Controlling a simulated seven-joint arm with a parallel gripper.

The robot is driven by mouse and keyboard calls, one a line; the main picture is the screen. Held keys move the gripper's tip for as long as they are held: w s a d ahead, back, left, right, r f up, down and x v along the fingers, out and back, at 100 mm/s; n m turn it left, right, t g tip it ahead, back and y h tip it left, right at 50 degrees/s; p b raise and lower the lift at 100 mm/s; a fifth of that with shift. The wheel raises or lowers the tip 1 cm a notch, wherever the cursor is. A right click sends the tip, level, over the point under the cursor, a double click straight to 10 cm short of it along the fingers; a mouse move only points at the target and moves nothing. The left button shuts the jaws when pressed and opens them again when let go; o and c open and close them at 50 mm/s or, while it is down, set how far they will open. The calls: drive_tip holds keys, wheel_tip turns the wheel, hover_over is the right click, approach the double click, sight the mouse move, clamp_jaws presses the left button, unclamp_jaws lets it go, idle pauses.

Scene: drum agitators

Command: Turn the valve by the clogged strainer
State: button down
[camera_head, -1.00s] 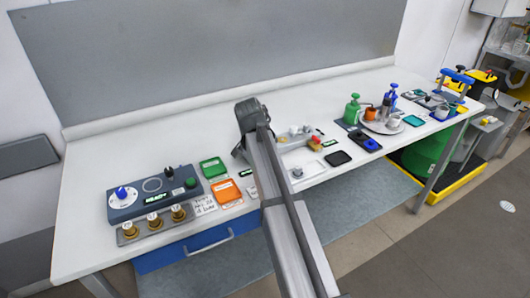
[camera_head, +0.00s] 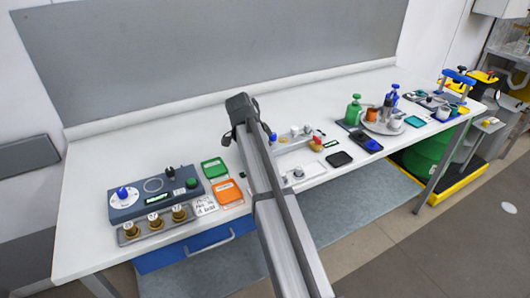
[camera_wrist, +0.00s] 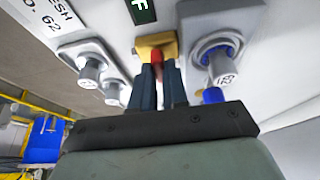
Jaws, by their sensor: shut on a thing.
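In the wrist view, my gripper (camera_wrist: 159,88) has its two dark fingers closed around a small red valve handle (camera_wrist: 156,57). The handle stands on a yellow block (camera_wrist: 155,43). To the right is a grey, labelled round fitting (camera_wrist: 222,68), with a blue knob (camera_wrist: 212,95) below it. Two more grey round fittings, a left one (camera_wrist: 92,70) and a smaller one (camera_wrist: 115,93), are to the left. I cannot tell which strainer is clogged. In the head view my arm hides the gripper. A red and yellow part (camera_head: 316,144) shows on the pale panel to the right of my arm.
A dark display (camera_wrist: 141,11) with green lettering is above the yellow block. In the head view, a control box (camera_head: 155,193) and an orange tray (camera_head: 228,194) lie left of my arm. The table's back strip is clear.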

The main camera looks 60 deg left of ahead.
idle(0.3)
drive_tip(key=c, duration=1.1)
unclamp_jaws()
drive_tip(key=shift+c, duration=0.2)
